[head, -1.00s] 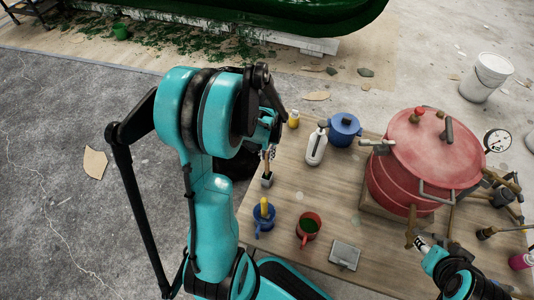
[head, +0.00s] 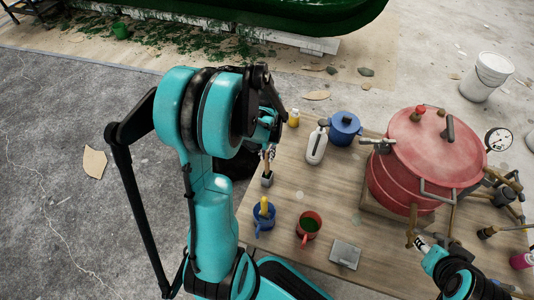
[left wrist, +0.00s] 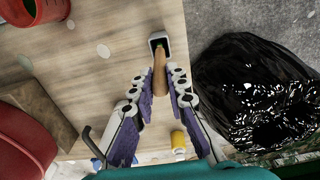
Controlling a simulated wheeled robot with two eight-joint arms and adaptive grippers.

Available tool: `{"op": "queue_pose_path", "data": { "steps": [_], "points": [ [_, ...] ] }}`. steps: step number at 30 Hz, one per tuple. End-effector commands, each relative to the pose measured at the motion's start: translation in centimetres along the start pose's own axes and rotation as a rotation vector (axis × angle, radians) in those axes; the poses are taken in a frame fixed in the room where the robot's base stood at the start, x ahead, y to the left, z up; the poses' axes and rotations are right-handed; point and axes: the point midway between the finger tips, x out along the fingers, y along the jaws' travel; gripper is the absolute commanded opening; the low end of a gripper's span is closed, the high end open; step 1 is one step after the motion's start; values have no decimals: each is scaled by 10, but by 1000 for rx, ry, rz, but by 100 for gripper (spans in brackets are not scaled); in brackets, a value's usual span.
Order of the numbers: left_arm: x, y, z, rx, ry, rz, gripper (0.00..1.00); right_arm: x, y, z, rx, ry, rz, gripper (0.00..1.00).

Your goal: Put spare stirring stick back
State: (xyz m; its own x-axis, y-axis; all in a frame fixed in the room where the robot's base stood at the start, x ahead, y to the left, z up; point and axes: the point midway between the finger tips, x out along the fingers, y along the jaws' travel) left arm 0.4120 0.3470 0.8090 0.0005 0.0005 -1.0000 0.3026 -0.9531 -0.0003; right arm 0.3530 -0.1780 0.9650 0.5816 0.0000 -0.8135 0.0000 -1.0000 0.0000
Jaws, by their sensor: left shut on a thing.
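A light wooden stirring stick (left wrist: 159,78) is held between the purple-padded fingers of my left gripper (left wrist: 162,88) in the left wrist view. Its far end meets the mouth of a small square grey holder (left wrist: 153,37); I cannot tell how deep it sits. In the head view the holder (head: 267,180) stands at the table's left side, with the stick upright at it and my left gripper (head: 268,154) just above, partly hidden by my arm. My right gripper (head: 420,243) is at the lower right, near the red pot; its fingers are too small to read.
On the table (head: 290,185) stand a blue mug (head: 264,222) with a yellow item, a red mug (head: 308,228), a white bottle (head: 316,148), a blue pot (head: 344,128), a grey plate (head: 345,254) and a large red pot (head: 405,175). A black bag (left wrist: 255,95) lies beside the table.

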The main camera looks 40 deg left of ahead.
Motion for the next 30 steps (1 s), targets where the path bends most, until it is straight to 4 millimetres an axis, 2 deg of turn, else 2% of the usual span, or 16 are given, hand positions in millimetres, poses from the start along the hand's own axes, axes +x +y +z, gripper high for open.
{"op": "queue_pose_path", "data": {
  "steps": [4,10,11,12,13,23,26,30],
  "points": [
    [8,0,0,0,0,0,0,6,0,4,0,0,0,40],
    [6,0,0,0,0,0,0,4,0,3,0,0,0,40],
    [6,0,0,0,0,0,22,4,0,3,0,0,0,40],
    [6,0,0,0,0,0,33,4,0,3,0,0,0,40],
    [6,0,0,0,0,0,39,4,0,3,0,0,0,40],
    [4,0,0,0,0,0,39,4,0,3,0,0,0,40],
    [-5,0,0,0,0,0,39,4,0,3,0,0,0,40],
    [-31,0,1,0,0,0,39,4,0,3,0,0,0,40]
  ]
}}
